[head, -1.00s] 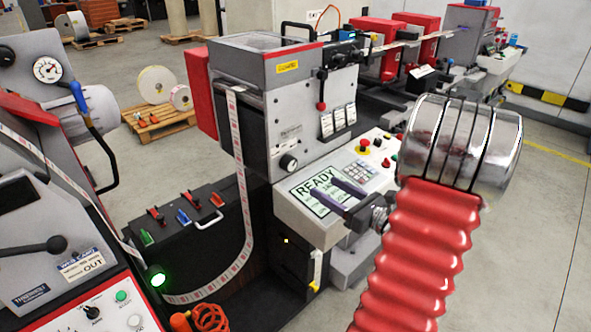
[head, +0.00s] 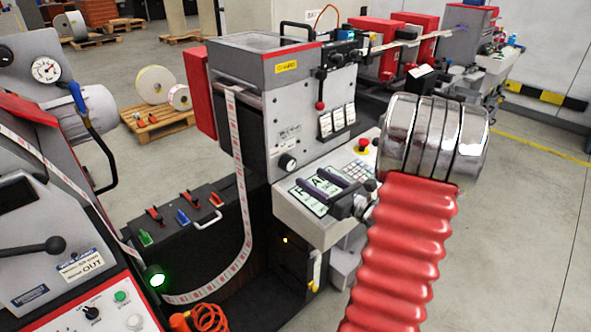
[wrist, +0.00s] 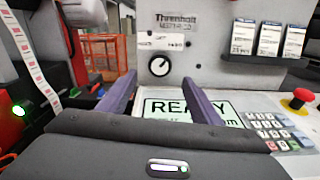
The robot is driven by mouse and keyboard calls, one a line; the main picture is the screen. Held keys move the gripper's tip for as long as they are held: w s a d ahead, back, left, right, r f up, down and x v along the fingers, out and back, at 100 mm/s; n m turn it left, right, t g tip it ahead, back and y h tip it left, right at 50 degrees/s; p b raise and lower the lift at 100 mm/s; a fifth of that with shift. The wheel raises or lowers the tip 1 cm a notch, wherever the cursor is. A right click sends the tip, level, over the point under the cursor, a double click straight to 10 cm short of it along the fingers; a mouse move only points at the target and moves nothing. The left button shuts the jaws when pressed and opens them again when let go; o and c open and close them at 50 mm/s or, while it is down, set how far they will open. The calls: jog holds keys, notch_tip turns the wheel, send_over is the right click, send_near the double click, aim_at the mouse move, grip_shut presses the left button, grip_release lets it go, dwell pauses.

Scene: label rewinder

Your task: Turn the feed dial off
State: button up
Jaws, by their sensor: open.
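A round black dial with a pale mark sits on the grey upright front panel of the middle machine, seen in the head view (head: 287,162) and in the wrist view (wrist: 159,66). I take it as the feed dial; its setting is too small to read. My gripper (head: 312,180) is open, with its two purple fingers pointing toward that panel, above the screen. In the wrist view my gripper (wrist: 157,85) has the dial between and slightly beyond its fingertips, apart from both fingers. Nothing is held.
A READY screen (wrist: 190,108), keypad (wrist: 272,130) and red emergency button (wrist: 295,99) lie on the sloped console below. A striped label web (head: 240,190) runs down at left. A red-handled lever (head: 320,92) stands above.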

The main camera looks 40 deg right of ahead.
aim_at(291, 165)
jog(key=w, duration=0.8)
jog(key=shift+a, duration=0.1)
jog(key=shift+c, duration=0.7)
